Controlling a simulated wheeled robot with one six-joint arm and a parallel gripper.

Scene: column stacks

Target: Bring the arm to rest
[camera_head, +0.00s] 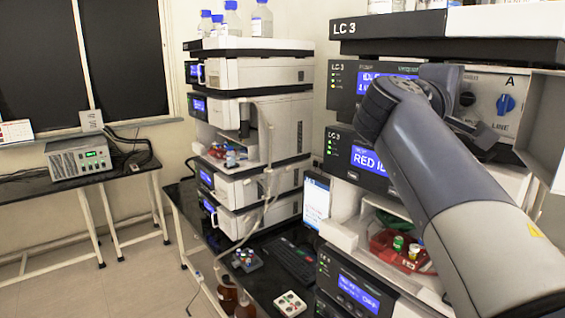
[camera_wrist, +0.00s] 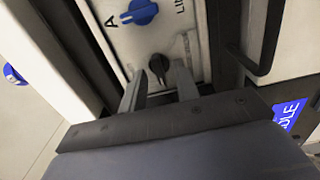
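My gripper (camera_wrist: 160,76) is open in the wrist view, its two grey fingers apart and nothing held between them. The fingers point at a white valve panel (camera_wrist: 112,30) on the LC 3 stack. A black knob (camera_wrist: 158,65) shows in the gap between the fingertips; I cannot tell how near they are to it. A blue knob (camera_wrist: 139,12) is further up on that panel, near the letter A. In the head view my arm reaches up from the lower right and largely hides the gripper; the black knob (camera_head: 467,99) and blue knob (camera_head: 505,104) show beyond it.
The LC 3 stack (camera_head: 346,76) stands close at the right, with an open panel door (camera_head: 546,125) beside my arm. A red tray (camera_head: 388,247) with vials sits below. Another stack (camera_head: 262,72) with bottles on top stands left. Floor (camera_head: 130,285) is clear at lower left.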

